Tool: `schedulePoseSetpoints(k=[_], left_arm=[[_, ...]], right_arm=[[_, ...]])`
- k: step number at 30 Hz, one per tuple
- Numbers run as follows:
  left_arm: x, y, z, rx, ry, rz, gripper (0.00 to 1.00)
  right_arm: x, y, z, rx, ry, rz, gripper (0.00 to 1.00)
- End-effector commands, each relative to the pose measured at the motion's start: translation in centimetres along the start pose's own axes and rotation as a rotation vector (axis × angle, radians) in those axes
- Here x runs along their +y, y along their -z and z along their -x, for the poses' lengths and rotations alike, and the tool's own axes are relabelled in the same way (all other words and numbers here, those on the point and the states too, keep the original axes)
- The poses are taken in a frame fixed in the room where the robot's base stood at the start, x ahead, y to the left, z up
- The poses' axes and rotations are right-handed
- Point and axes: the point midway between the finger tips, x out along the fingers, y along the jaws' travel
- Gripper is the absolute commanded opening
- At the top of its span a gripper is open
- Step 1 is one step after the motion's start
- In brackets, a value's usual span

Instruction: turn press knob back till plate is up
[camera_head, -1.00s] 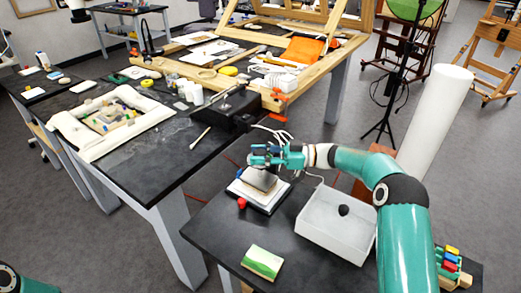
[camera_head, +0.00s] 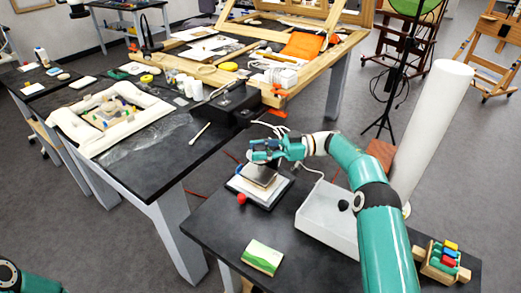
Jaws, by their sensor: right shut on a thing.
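The press (camera_head: 272,191) stands near the back edge of the small dark table, with a pale base and a brownish plate (camera_head: 261,174) on top. My right gripper (camera_head: 262,152) is directly over the press, its fingers closed around the top, where the knob would be. The knob itself is hidden by the fingers. Whether the plate is raised or down on what lies below cannot be told at this size. Only a piece of my left arm shows at the bottom left corner; its gripper is out of view.
A red round piece (camera_head: 241,198) sits at the press's front left. A green and cream block (camera_head: 262,256) lies in front. A wooden rack (camera_head: 441,262) stands at right. A white roll (camera_head: 436,120) rises behind.

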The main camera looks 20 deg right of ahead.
Motion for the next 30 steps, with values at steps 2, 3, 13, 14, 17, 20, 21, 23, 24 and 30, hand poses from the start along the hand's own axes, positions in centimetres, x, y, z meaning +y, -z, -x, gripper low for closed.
schedulePoseSetpoints(k=[2,3,13,14,17,20,21,23,24,30], left_arm=[[0.0,0.0,0.1,0.000,0.000,0.000,0.40],[0.0,0.0,0.1,0.000,0.000,0.000,0.40],[0.0,0.0,0.0,0.000,0.000,0.000,0.40],[0.0,0.0,0.0,0.000,0.000,0.000,0.40],[0.0,0.0,0.1,0.000,0.000,0.000,0.40],[0.0,0.0,0.1,0.000,0.000,0.000,0.40],[0.0,0.0,0.1,0.000,0.000,0.000,0.40],[0.0,0.0,0.1,0.000,0.000,0.000,0.40],[0.0,0.0,0.1,0.000,0.000,0.000,0.40],[0.0,0.0,0.1,0.000,0.000,0.000,0.40]], right_arm=[[0.3,0.7,0.1,0.005,-0.013,0.012,0.05],[0.3,0.7,0.1,0.005,-0.013,0.012,0.45],[0.2,0.4,0.1,0.004,-0.007,0.006,0.66],[0.1,0.3,0.0,0.003,-0.006,0.006,0.66],[0.1,0.4,0.0,0.003,-0.006,0.005,0.66],[0.1,0.9,0.0,0.003,-0.005,0.006,0.66],[0.1,1.4,0.0,0.003,-0.005,0.008,0.66],[0.1,2.1,0.1,0.003,-0.006,0.009,0.66],[0.1,2.8,0.1,0.003,-0.006,0.008,0.66],[0.2,6.5,0.0,0.003,-0.005,0.011,0.66]])
